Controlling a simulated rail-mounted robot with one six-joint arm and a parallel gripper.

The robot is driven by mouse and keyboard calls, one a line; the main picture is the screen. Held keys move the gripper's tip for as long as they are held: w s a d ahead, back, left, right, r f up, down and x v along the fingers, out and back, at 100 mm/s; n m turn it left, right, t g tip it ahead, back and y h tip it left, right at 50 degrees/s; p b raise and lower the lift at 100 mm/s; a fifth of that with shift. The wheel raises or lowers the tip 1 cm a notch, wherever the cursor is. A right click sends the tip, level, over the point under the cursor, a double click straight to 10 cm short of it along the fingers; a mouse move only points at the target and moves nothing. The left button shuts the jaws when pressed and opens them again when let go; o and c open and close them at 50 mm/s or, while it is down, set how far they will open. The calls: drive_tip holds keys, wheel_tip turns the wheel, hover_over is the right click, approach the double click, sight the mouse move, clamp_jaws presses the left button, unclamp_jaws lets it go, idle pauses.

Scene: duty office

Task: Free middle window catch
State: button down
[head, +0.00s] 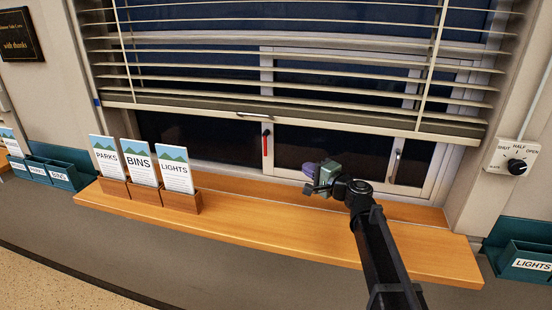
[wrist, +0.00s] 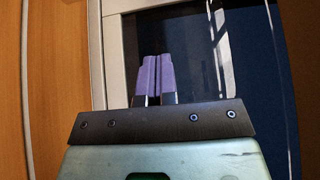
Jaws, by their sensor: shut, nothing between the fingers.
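A red-handled catch (head: 266,142) hangs upright on the pale window post left of centre in the head view, just below the blind. A grey catch (head: 395,163) sits on the right-hand frame. My gripper (head: 309,171) is right of the red catch and a little lower, above the sill and in front of the dark glass, apart from both catches. In the wrist view its purple fingertips (wrist: 158,76) are pressed together with nothing between them. Neither catch can be clearly made out there.
A slatted blind (head: 290,85) hangs low over the window, its bottom rail just above the catches. Leaflet holders marked PARKS (head: 107,157), BINS (head: 141,163) and LIGHTS (head: 177,168) stand on the left of the wooden sill (head: 290,228). A dial (head: 517,166) is on the right wall.

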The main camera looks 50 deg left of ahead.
approach(276, 150)
drive_tip(key=a, duration=0.4)
drive_tip(key=shift+a, duration=0.3)
drive_tip(key=s+a, duration=0.2)
drive_tip(key=shift+s+a, duration=0.4)
drive_tip(key=shift+w+f+b, duration=0.15)
drive_tip(key=shift+f+b, duration=0.1)
drive_tip(key=shift+b, duration=0.2)
